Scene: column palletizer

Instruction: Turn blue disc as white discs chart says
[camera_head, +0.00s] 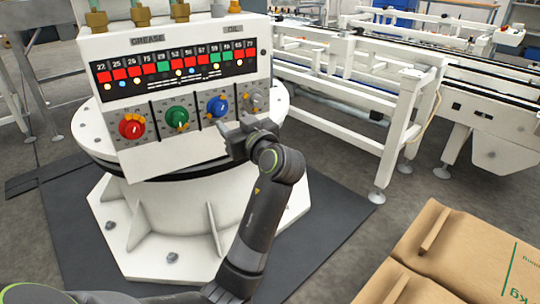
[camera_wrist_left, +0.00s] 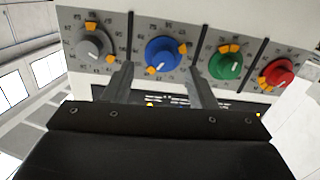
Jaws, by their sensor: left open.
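The blue disc (camera_head: 217,106) is a round knob with a pale pointer line and orange marks around it, on the white panel between the green and grey knobs. In the wrist view the blue disc (camera_wrist_left: 163,54) appears just beyond and between the fingertips, its pointer toward lower left. My left gripper (camera_head: 233,133) is open and empty, below and close to the blue disc; its fingers (camera_wrist_left: 158,72) stand apart in the wrist view. A black chart (camera_head: 178,66) above the knobs has numbers, red and green squares, and small white, yellow and blue discs. My right gripper is not in view.
A green knob (camera_head: 177,117) and red knob (camera_head: 131,126) sit left of the blue disc; a grey knob (camera_head: 254,98) is close on its right. Brown sacks (camera_head: 460,250) lie at lower right. A white conveyor frame (camera_head: 340,95) stands behind.

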